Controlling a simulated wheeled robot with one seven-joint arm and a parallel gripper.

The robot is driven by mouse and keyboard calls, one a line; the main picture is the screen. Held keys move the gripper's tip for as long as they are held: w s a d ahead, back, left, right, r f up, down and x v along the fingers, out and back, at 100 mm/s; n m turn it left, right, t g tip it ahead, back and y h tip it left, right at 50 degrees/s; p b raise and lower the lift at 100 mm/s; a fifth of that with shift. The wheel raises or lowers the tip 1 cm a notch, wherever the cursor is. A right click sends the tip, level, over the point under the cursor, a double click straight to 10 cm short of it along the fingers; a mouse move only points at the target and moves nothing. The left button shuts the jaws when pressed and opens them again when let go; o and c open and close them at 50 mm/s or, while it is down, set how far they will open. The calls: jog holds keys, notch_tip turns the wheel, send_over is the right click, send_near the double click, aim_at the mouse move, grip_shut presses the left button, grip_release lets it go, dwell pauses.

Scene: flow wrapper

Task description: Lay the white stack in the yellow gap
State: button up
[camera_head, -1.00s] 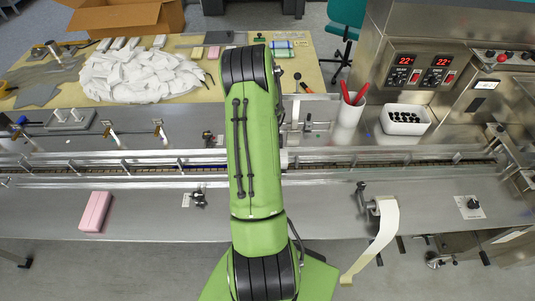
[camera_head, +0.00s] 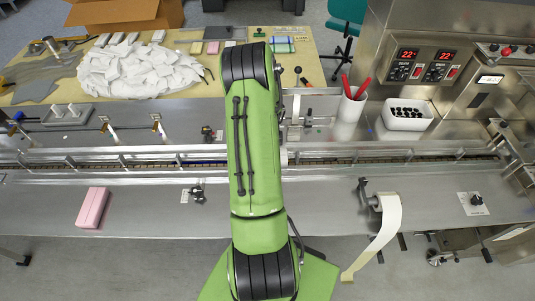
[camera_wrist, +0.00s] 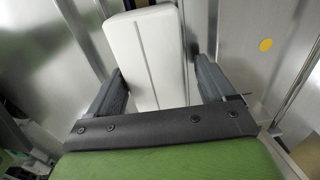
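A white stack (camera_wrist: 148,52), a long white block with a thin dark line along it, lies between the two fingers of my gripper (camera_wrist: 158,82) in the wrist view. In the head view my arm covers the middle of the conveyor, and neither the gripper nor the held stack shows there. I cannot make out a yellow gap. The conveyor channel (camera_head: 400,157) runs across the machine, partly behind my arm.
A pink block (camera_head: 92,207) lies on the front metal deck. A white bin (camera_head: 407,118) and a cup with red-handled tools (camera_head: 350,108) stand at right. A film roll (camera_head: 390,205) hangs at the front. Metal walls are close in the wrist view.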

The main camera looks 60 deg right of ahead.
jog(key=shift+s+a+f, duration=0.25)
jog(key=shift+a+f, duration=0.05)
jog(key=shift+a, duration=0.2)
jog(key=shift+d+r, duration=0.1)
jog(key=shift+r, duration=0.15)
notch_tip(320, 180, up, 15)
jog(key=p, duration=0.1)
jog(key=shift+r, duration=0.2)
jog(key=shift+w, duration=0.1)
